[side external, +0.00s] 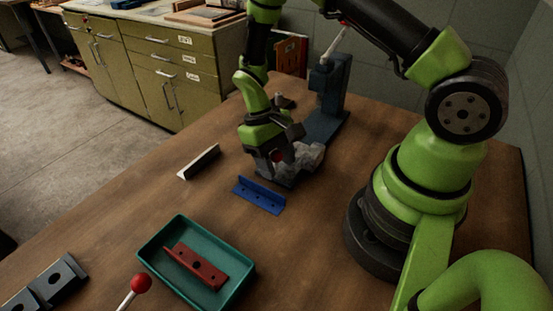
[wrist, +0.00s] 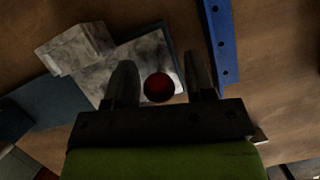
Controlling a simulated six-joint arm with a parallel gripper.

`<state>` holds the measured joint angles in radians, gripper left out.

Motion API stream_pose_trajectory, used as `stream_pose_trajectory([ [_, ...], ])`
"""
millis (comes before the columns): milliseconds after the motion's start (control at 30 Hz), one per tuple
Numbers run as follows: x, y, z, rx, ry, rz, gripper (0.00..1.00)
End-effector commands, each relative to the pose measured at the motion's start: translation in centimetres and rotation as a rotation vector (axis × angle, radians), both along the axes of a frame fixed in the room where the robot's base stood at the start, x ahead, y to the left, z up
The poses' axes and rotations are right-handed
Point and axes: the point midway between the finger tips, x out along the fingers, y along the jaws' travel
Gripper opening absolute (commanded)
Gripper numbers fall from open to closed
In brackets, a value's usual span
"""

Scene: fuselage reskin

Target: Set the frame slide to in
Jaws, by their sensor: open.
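A red ball knob (wrist: 159,87) sits between the two fingers of my gripper (wrist: 160,75) in the wrist view. The fingers are open, with a gap on each side of the knob. Below it is a grey, marbled metal fixture (wrist: 148,58), which I take to be the frame slide. In the side view my gripper (side external: 278,160) is low over this fixture (side external: 308,155), with the red knob partly showing at the fingers. The gripper hides much of the fixture, and I cannot tell the slide's position.
A blue drilled bracket (side external: 259,194) lies close in front of the fixture. A black-and-white angle piece (side external: 199,161) lies left. A green tray (side external: 155,245) holds a red bracket (side external: 196,266). A red-knobbed lever (side external: 141,284) stands at the front. A blue press (side external: 326,95) stands behind.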

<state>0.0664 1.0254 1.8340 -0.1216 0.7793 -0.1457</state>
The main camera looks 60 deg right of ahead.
Motion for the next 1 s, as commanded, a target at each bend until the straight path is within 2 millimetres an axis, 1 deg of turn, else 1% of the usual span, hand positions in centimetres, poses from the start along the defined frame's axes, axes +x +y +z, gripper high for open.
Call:
stream_pose_trajectory([
  [33,0.0,0.0,0.0,0.0,0.0,0.0,0.47],
  [233,0.0,0.0,0.0,0.0,0.0,0.0,0.01],
  [267,0.0,0.0,0.0,0.0,0.0,0.0,0.0],
  [367,0.0,-0.1,0.0,0.0,0.0,0.0,0.0],
  [433,0.1,-0.5,0.0,0.0,0.0,-0.002,0.0],
  [467,0.1,-1.0,0.0,0.0,0.0,-0.004,0.0],
  [700,0.2,-6.3,0.0,-0.001,0.0,-0.007,0.0],
  [800,0.1,-7.7,0.1,-0.001,0.0,-0.005,0.0],
  [900,0.1,-8.3,0.1,-0.001,-0.001,-0.002,0.0],
  [1000,0.1,-8.4,0.1,-0.001,-0.001,0.0,0.0],
])
